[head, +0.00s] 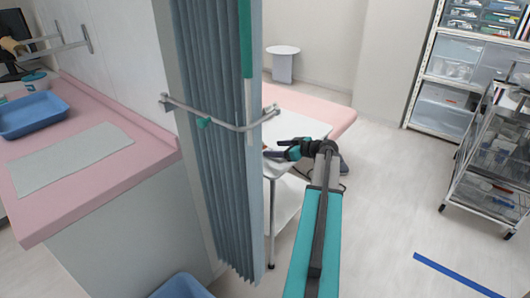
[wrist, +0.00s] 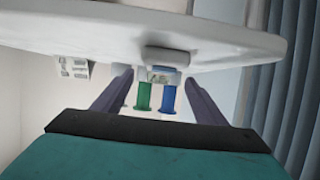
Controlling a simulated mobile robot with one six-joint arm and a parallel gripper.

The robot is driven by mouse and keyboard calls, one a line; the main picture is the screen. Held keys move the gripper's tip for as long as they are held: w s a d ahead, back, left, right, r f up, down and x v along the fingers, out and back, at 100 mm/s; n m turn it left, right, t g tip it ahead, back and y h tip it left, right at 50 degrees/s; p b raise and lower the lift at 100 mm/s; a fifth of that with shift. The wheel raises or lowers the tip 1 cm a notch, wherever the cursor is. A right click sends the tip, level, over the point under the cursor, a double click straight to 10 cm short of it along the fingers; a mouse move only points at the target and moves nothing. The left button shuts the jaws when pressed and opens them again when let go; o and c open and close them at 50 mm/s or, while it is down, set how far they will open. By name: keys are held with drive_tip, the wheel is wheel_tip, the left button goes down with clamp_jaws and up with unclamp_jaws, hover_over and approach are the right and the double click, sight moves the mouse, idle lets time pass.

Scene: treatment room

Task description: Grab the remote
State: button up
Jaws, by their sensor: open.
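My gripper (head: 277,148) is at the white side table (head: 298,122), just right of the folding curtain in the head view. In the wrist view my gripper (wrist: 157,77) is open, with its two dark purple fingers apart and nothing clearly held between them. A small grey rounded block (wrist: 168,57) shows at the edge of the white tabletop (wrist: 90,28), ahead of the fingers. I cannot tell whether it is the remote. No remote is clearly recognizable in the head view, where the gripper and curtain cover part of the tabletop.
The blue-grey curtain (head: 215,150) stands close left of my gripper. A green tube-like thing (wrist: 143,97) and a blue one (wrist: 168,98) show between the fingers, apparently beyond them. A pink bed (head: 315,108) is behind the table. A wire cart (head: 490,160) stands right; floor between is open.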

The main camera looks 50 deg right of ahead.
sight(269, 149)
drive_tip(key=shift+x, duration=2.4)
drive_tip(key=c, duration=1.2)
drive_tip(key=shift+r, duration=1.8)
drive_tip(key=s+a, duration=0.1)
drive_tip(key=s, duration=0.4)
drive_tip(key=s+a+r, duration=0.1)
drive_tip(key=s, duration=0.4)
drive_tip(key=s+a+b, duration=0.1)
drive_tip(key=s, duration=0.4)
drive_tip(key=shift+s+a+r, duration=0.15)
drive_tip(key=shift+s+r, duration=0.05)
drive_tip(key=shift+s, duration=0.2)
